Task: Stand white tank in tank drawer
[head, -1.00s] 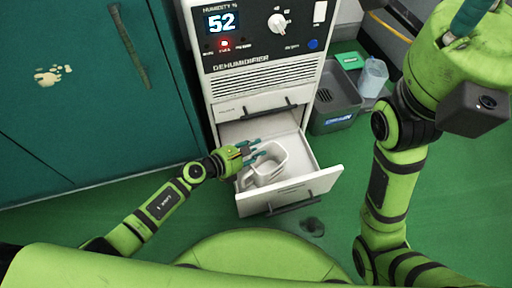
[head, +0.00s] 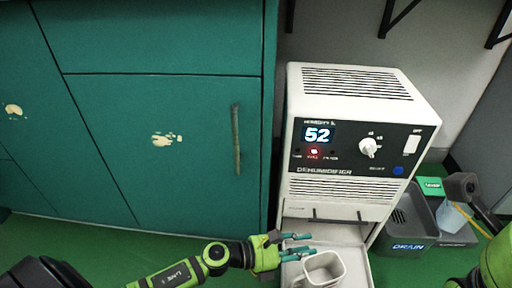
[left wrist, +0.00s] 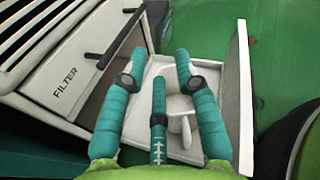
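The white tank (head: 325,272) is in the open tank drawer (head: 348,234) at the bottom of the dehumidifier. Its open top faces up, and its lower part is cut off by the head view's edge. The tank also shows in the left wrist view (left wrist: 182,106), beyond and partly behind my fingers. My left gripper (head: 298,246) is at the tank's left side in the head view, its teal fingers spread apart. In the left wrist view the fingers (left wrist: 157,75) are open with a gap between them, not closed on the tank. My right gripper is out of view.
The white dehumidifier (head: 350,130) reads 52, with a red light lit. A teal cabinet (head: 160,140) stands to its left. A grey drain bin (head: 405,226) and a clear jug (head: 453,219) are at the right. My right arm shows at the lower right corner.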

